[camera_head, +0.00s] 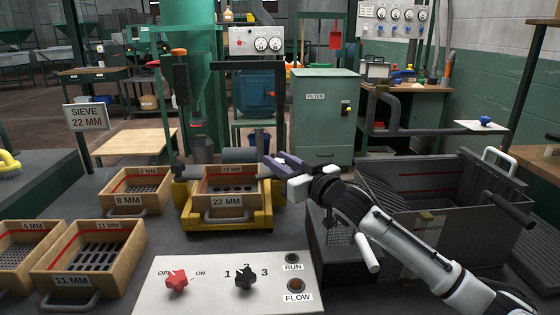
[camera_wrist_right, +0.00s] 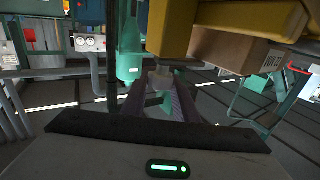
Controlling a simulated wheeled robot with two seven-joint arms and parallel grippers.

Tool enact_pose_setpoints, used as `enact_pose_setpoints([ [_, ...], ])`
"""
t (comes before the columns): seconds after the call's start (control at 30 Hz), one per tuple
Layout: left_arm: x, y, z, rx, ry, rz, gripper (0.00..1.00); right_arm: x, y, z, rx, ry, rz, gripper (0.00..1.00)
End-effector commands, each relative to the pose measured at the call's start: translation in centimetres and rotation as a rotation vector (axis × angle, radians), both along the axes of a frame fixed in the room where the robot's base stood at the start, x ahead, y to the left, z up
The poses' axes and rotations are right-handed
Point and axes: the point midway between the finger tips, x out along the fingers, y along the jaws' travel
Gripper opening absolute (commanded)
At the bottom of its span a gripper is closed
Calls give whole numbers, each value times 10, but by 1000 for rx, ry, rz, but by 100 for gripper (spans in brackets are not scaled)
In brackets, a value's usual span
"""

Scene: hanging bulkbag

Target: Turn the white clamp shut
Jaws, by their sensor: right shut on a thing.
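My right gripper (camera_head: 279,164) reaches in from the right, at the right side of the yellow sieve cradle (camera_head: 262,218). Its purple fingers also show in the right wrist view (camera_wrist_right: 162,88). They are shut on a small pale piece, the white clamp (camera_wrist_right: 161,77), just beside the yellow cradle. In the head view the fingers hide most of the clamp, so its angle cannot be told. The 22 MM sieve box (camera_head: 227,203) sits in the cradle. My left gripper is not in view.
Wooden sieve boxes marked 8 MM (camera_head: 128,200) and 11 MM (camera_head: 70,282) stand at left. A control panel (camera_head: 215,285) with a red knob and a black knob lies in front.

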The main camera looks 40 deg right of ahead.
Motion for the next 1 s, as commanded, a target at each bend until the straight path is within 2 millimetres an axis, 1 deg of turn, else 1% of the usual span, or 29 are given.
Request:
enact_pose_setpoints([
  [0.03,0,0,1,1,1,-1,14,0,3,1,8,-4,-24,4],
  [0.4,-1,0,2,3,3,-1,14,0,0,2,5,-2,-212,4],
  [0.83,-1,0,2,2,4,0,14,-1,-2,1,1,1,-242,4],
  [0.87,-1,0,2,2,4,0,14,-1,-2,1,1,1,-242,30],
  [0.93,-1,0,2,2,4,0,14,-1,-2,1,1,1,-241,42],
  [0.97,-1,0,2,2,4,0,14,-1,-2,1,1,1,-241,46],
  [1.0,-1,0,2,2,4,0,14,-1,-2,1,1,1,-241,46],
])
